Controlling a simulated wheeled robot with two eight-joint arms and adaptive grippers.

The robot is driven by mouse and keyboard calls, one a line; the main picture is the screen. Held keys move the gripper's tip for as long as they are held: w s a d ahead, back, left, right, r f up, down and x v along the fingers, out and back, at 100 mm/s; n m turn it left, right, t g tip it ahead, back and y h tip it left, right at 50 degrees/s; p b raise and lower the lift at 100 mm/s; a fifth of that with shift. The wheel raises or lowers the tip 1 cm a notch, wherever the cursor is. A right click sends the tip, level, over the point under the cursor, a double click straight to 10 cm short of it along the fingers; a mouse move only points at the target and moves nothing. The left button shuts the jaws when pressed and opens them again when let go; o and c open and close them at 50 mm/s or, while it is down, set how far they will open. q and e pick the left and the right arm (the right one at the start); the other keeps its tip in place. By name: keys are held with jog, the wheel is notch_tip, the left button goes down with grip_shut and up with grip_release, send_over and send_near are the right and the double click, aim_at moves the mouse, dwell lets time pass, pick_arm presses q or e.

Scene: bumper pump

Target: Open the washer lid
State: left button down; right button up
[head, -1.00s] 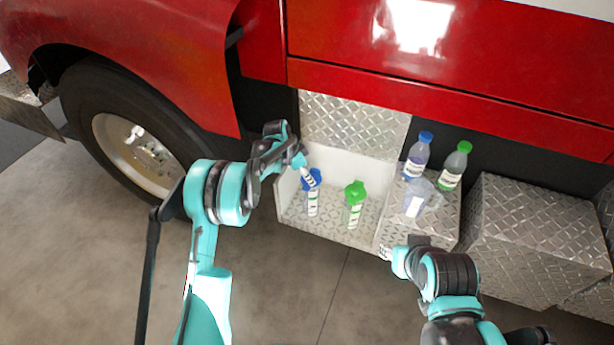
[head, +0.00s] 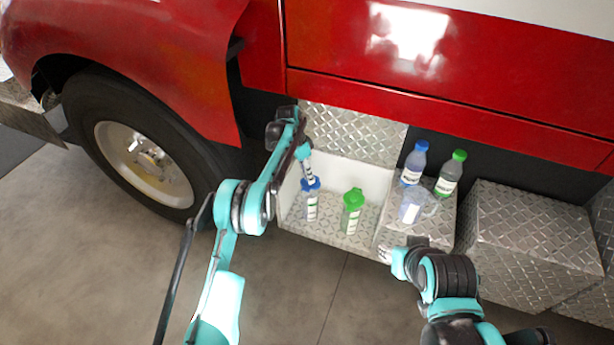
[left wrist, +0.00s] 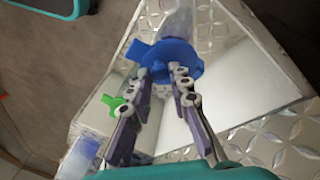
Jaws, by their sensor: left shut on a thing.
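The blue washer lid (head: 310,184) sits at the top of a clear upright filler tube (head: 311,206) in the open compartment. My left gripper (head: 307,172) reaches down to it from above. In the left wrist view, the left fingers (left wrist: 164,76) are closed on the near edge of the blue lid (left wrist: 180,58). The clear tube (left wrist: 178,22) shows beyond the lid. Whether the lid is loose from the tube cannot be told. My right gripper (head: 418,241) is low in front of the side step; its fingers are too unclear to judge.
A green-capped tube (head: 352,215) stands right of the blue one. A blue-capped bottle (head: 414,163), a green-capped bottle (head: 451,174) and a clear jug (head: 417,207) stand on the metal step at right. The red body panel (head: 440,80) overhangs the compartment.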

pick_arm(q)
jog(key=shift+w+r, duration=0.15)
dwell(0.3)
jog(key=c, duration=1.4)
grip_release()
jog(key=shift+o, duration=0.2)
notch_tip(320, 180, up, 10)
jog(key=shift+c, duration=0.2)
